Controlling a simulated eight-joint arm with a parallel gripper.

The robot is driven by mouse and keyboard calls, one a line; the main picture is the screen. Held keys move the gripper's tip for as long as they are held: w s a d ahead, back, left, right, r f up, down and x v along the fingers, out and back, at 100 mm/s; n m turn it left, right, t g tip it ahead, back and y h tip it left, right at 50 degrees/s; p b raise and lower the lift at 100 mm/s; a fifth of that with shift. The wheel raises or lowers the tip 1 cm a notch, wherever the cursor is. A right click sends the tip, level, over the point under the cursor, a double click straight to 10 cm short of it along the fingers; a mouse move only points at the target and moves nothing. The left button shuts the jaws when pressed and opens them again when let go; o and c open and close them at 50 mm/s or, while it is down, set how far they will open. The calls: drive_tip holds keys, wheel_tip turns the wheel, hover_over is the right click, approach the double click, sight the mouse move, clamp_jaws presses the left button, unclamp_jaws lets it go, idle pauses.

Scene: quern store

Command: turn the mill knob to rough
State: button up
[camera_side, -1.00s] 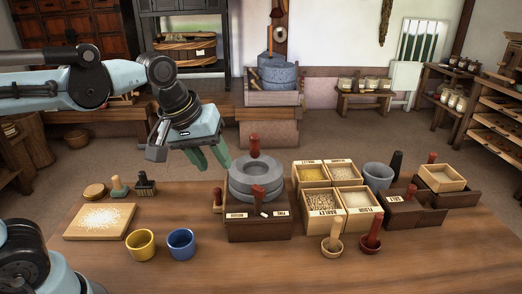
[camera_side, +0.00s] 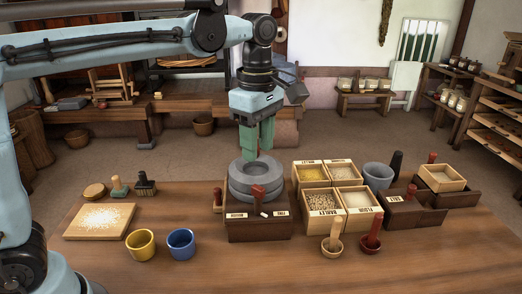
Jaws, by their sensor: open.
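The mill (camera_side: 236,190) is a stack of grey round stones on a dark wooden box (camera_side: 258,232). A red knob (camera_side: 258,193) stands upright at the box's front. A small white pointer (camera_side: 264,214) lies below it, a little right of centre, between the left label, which seems to read ROUGH (camera_side: 236,215), and the right label, FINE (camera_side: 280,213). My gripper (camera_side: 257,150) points down above the stones, behind and above the red knob. Its green fingers are open and largely hide the red upright handle on top of the mill; whether they touch it I cannot tell.
Grain boxes (camera_side: 323,203) stand close to the mill's right, with a grey cup (camera_side: 378,176) beyond. A yellow cup (camera_side: 140,244) and a blue cup (camera_side: 181,243) stand at the left, before a floured board (camera_side: 100,221). The table front is clear.

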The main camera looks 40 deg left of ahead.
sight(258, 187)
wheel_tip(258, 187, down, 9)
drive_tip(key=shift+f, duration=0.15)
idle(0.4)
clamp_jaws()
